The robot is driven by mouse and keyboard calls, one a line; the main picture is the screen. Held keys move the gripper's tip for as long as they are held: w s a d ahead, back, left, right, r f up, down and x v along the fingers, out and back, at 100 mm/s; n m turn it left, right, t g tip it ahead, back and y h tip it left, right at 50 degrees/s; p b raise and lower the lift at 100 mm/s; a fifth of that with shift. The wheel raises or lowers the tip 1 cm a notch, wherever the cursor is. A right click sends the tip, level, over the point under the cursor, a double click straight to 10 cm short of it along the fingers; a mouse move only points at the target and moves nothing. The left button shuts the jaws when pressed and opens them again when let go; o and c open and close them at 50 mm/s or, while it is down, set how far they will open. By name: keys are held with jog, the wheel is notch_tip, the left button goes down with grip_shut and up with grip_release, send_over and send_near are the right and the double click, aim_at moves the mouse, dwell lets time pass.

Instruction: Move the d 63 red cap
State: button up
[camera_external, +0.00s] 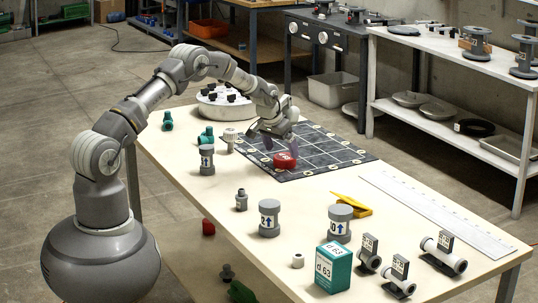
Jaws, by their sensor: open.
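A red cap (285,160) rests on the dark gridded mat (325,150) near the mat's front-left part. My gripper (279,143) is open just above and around the back of the red cap, its fingers pointing down. Whether the fingers touch the cap is too small to tell. A teal box (334,267) marked d 63 stands at the table's front edge. Another red piece (208,227) shows low beside the table's near-left edge.
Grey flanged pieces (269,218) with blue arrows stand left and front of the mat. A yellow tool (350,204) and a long white ruler (435,213) lie to the right. Labelled pipe pieces (401,277) stand at the front right. A white round container (224,104) stands behind.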

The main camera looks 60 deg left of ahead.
aim_at(284, 156)
jog(key=shift+b+x, duration=0.5)
jog(key=shift+x, duration=1.35)
jog(key=c, duration=1)
